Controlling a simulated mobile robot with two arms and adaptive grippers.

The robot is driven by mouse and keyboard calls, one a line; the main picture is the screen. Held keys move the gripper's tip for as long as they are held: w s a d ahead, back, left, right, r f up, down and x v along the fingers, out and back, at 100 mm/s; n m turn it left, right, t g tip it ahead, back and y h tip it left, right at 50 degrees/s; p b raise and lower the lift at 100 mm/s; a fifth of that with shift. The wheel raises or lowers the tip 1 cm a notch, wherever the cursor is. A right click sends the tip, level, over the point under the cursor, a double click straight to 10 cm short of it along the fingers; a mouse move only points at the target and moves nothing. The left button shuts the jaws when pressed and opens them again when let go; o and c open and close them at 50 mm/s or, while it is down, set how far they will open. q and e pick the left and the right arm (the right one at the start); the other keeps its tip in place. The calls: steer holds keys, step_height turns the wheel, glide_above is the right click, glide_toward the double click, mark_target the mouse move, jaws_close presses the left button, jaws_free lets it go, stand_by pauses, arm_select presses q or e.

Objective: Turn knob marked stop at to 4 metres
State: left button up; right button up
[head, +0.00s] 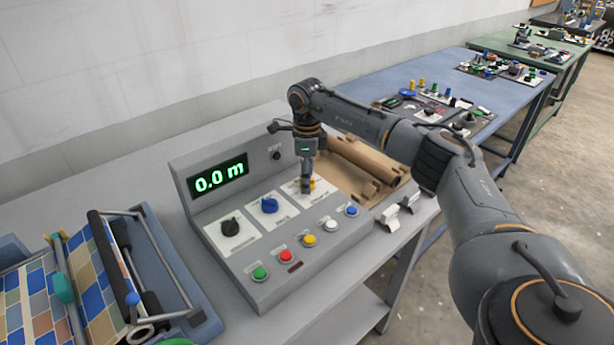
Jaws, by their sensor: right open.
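The grey control box (295,265) stands on the bench with a green display (219,178) reading 0.0 m. Its sloped panel carries a black knob (230,227) and a blue knob (269,204) on white plates. A third white plate (292,189) at the right has a yellow knob (313,184), partly hidden by my right gripper. The plate labels are too small to read, so I cannot tell which is marked stop at. My right gripper (306,188) points down over the third plate, open, at the yellow knob; contact is unclear. My left gripper is out of view.
Green (260,272), red (286,255), yellow, white and blue buttons line the box's front. A small black knob (277,155) sits beside the display. A roller frame with patterned sheet (95,285) stands at left, a brown tray (350,172) behind my right gripper.

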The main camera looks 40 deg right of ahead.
step_height(320, 180, up, 12)
stand_by(0.4)
stand_by(0.4)
